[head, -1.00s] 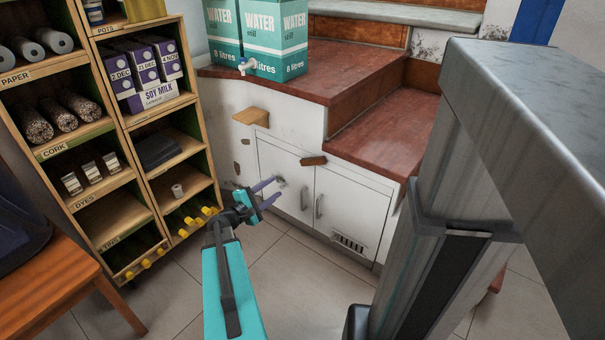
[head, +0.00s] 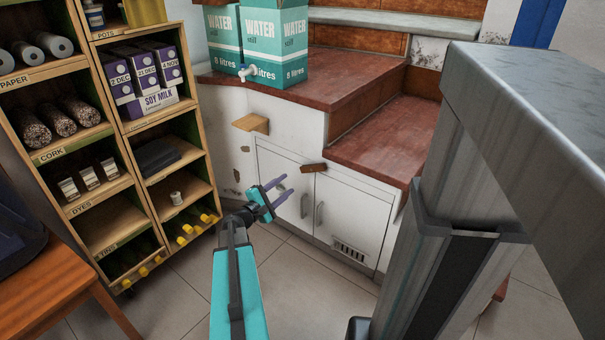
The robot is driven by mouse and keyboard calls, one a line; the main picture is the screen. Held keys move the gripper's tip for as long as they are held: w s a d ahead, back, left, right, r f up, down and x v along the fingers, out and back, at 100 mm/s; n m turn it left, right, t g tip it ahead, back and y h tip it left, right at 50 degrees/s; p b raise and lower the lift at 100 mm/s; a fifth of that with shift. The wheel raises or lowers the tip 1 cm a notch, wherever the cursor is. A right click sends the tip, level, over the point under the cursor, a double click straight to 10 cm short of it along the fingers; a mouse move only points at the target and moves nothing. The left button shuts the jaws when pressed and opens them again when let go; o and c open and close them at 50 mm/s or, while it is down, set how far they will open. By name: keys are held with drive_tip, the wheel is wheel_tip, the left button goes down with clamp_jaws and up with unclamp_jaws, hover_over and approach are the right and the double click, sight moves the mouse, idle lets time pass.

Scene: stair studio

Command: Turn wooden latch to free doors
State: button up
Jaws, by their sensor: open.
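The wooden latch (head: 313,168) is a small brown bar across the top of the seam between two white cupboard doors. It lies nearly level, slightly tilted, and overlaps both doors. The left door (head: 270,158) and the right door (head: 345,210) are shut, each with a grey handle. My gripper (head: 284,188) is open and empty, its two purple fingers pointing right toward the doors. It is to the left of the latch and lower in the picture, in front of the left door. I see a gap between the fingers and the latch; their depth is hard to tell.
A small wooden ledge (head: 251,123) juts from the white wall above left of the doors. Water boxes (head: 275,45) stand on the red step above. A stocked shelf unit (head: 125,190) stands at the left. The tiled floor (head: 300,290) before the doors is clear.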

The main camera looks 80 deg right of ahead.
sight(304, 170)
drive_tip(key=b+x, duration=0.2)
drive_tip(key=x, duration=0.9)
drive_tip(key=shift+s+d, duration=0.15)
drive_tip(key=shift+d, duration=0.1)
clamp_jaws()
drive_tip(key=shift+d, duration=0.1)
drive_tip(key=shift+f+b, duration=0.1)
drive_tip(key=shift+b, duration=0.25)
